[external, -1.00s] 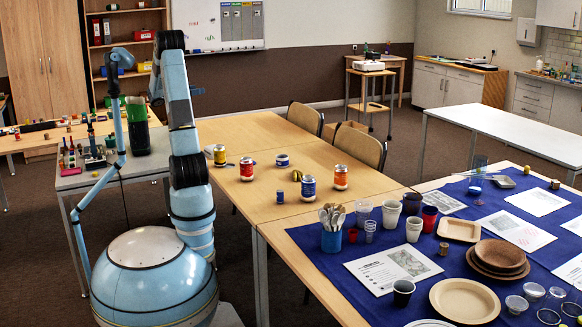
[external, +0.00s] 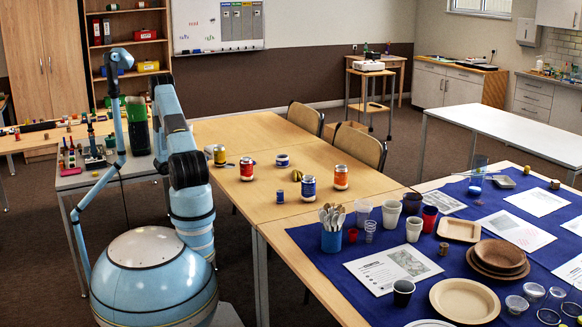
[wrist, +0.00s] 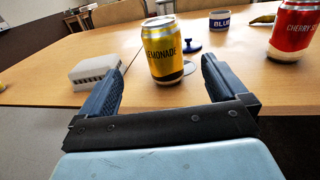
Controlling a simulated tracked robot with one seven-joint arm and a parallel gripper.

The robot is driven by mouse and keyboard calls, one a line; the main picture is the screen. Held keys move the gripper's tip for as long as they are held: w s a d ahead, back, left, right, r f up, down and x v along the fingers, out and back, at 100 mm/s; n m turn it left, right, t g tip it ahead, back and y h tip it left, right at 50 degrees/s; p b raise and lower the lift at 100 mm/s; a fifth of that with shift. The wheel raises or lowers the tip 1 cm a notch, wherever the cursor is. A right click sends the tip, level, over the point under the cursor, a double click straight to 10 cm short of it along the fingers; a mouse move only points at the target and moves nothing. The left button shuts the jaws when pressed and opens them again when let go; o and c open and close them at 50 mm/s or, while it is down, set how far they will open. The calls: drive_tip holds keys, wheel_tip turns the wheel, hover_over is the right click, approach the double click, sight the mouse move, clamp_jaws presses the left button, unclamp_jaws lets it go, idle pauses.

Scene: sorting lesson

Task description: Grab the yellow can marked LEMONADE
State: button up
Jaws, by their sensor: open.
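The yellow can (wrist: 163,52) marked LEMONADE stands upright on the wooden table in the wrist view, a little beyond my open fingers and between their lines. It also shows in the external view (external: 220,156), just right of my arm. My gripper (wrist: 158,82) is open and empty, with one dark finger on each side. In the external view my arm hides the gripper.
A pale slotted block (wrist: 95,70) sits beside my left finger. A blue lid-like piece (wrist: 192,46) lies behind the can. The table's near edge (wrist: 40,105) is close.

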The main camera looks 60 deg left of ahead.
sight(223, 155)
drive_tip(key=w, duration=0.2)
drive_tip(key=w+a+f, duration=0.1)
drive_tip(key=w, duration=0.5)
drive_tip(key=shift+w+a+f, duration=0.2)
drive_tip(key=shift+w+f, duration=0.05)
drive_tip(key=shift+w+a+f, duration=0.1)
drive_tip(key=shift+w+a, duration=0.05)
drive_tip(key=shift+w, duration=1.15)
drive_tip(key=shift+w+a+f, duration=0.1)
drive_tip(key=shift+w+a, duration=0.05)
drive_tip(key=shift+w, duration=1.15)
drive_tip(key=c, duration=1)
